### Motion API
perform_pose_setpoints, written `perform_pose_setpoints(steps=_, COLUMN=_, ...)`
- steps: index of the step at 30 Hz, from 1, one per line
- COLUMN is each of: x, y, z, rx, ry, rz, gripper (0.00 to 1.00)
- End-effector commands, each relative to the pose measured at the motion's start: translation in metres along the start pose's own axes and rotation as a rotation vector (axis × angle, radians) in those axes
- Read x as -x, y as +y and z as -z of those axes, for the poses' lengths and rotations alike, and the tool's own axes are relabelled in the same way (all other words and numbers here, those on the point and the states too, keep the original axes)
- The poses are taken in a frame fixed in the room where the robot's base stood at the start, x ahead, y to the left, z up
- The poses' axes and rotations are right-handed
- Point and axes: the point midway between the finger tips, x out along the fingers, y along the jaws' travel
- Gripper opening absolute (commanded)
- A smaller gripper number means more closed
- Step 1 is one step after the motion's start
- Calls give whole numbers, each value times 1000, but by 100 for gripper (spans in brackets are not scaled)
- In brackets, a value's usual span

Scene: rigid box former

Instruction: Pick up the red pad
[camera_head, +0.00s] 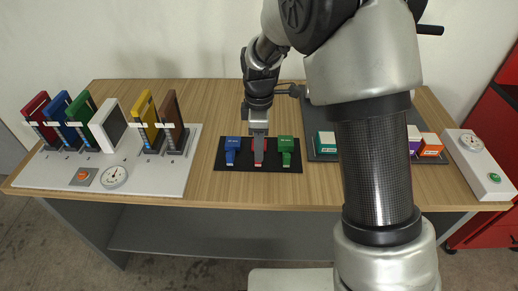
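The red pad (265,146) sits in the middle of a black tray (290,169) on the table, between a blue pad (232,146) and a green pad (285,146). My gripper (259,158) points down over the red pad and covers much of it, so only red edges show around the fingers. Whether the fingers are closed on the pad is hidden from this angle. The red pad appears to be still at the tray.
A white board (60,176) with several coloured upright panels, an orange button (82,176) and a dial (114,176) stands left.

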Motion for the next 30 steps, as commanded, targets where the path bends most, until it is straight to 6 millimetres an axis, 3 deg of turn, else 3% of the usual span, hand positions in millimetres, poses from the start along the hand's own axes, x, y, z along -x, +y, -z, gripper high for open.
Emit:
perform_pose_setpoints(steps=8, x=-41, y=2, z=4, rx=0, ry=-2, rz=4, gripper=36)
perform_pose_setpoints(steps=15, x=-44, y=3, z=4, rx=0, ry=0, rz=1, gripper=36)
perform_pose_setpoints(steps=17, x=-44, y=3, z=4, rx=0, ry=0, rz=1, gripper=29)
perform_pose_setpoints(steps=22, x=-44, y=3, z=4, rx=-1, ry=0, rz=1, gripper=0)
perform_pose_setpoints(steps=30, x=-43, y=3, z=4, rx=-1, ry=0, rz=0, gripper=0)
